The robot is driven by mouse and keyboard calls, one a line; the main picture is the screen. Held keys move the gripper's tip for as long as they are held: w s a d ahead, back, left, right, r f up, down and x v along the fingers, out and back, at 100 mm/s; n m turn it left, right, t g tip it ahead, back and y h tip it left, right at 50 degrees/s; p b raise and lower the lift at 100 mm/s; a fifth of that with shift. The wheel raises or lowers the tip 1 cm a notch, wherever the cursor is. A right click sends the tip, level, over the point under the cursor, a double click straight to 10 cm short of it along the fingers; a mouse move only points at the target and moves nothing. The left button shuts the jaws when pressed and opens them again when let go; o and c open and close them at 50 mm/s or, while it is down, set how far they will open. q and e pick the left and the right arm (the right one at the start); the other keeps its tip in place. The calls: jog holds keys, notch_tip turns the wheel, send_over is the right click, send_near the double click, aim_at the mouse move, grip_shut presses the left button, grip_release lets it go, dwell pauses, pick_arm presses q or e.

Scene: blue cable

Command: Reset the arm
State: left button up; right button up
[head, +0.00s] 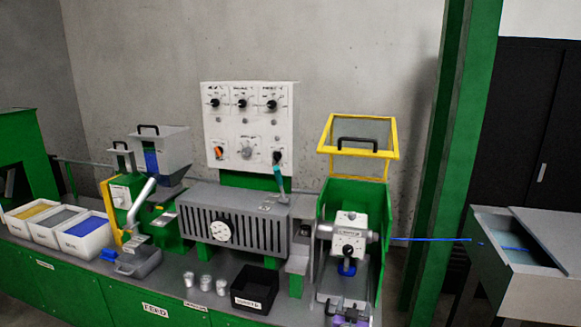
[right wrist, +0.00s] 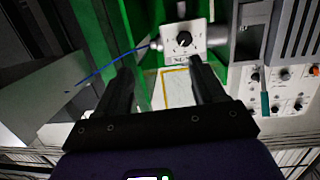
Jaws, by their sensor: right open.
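A thin blue cable (head: 430,240) runs right from the grey machine head (head: 348,236) toward the grey water trough (head: 540,275). In the right wrist view the cable (right wrist: 105,68) stretches from the machine head (right wrist: 184,40) toward a grey panel at the left. My right gripper (head: 349,312) shows small and dark at the bottom of the head view, in front of the machine and below its head. In the right wrist view its two black fingers (right wrist: 160,72) are apart, with nothing held between them. My left gripper is not in view.
A yellow-framed guard (head: 358,137) stands raised above the green machine housing. Left of it are a slotted grey barrel (head: 235,222), a black bin (head: 254,288), metal cups (head: 205,284) and trays of pellets (head: 84,234). A green post (head: 455,150) rises at the right.

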jog(key=s+f+g+y+p, duration=0.2)
jog(key=s+f+g, duration=0.3)
jog(key=f, duration=0.4)
jog(key=s+f+g+y+p, duration=0.1)
jog(key=s+f+g+y, duration=0.1)
jog(key=s+f, duration=0.55)
pick_arm(q)
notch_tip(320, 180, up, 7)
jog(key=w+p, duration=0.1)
jog(key=p, duration=0.2)
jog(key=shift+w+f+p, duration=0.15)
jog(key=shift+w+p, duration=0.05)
jog(key=shift+p, duration=0.1)
pick_arm(e)
jog(key=s+a+f+g+y, duration=0.1)
jog(key=s+a+g+y, duration=0.1)
jog(key=s, duration=0.6)
jog(key=s+a+f+g+y, duration=0.1)
jog(key=s+a+f+g, duration=0.1)
jog(key=s, duration=0.7)
jog(key=s+a+f+n+g+y, duration=0.1)
jog(key=s+a+g, duration=0.3)
jog(key=s, duration=0.4)
jog(key=shift+s+a+f+y, duration=0.25)
jog(key=shift+a+y, duration=0.3)
jog(key=shift+y, duration=0.25)
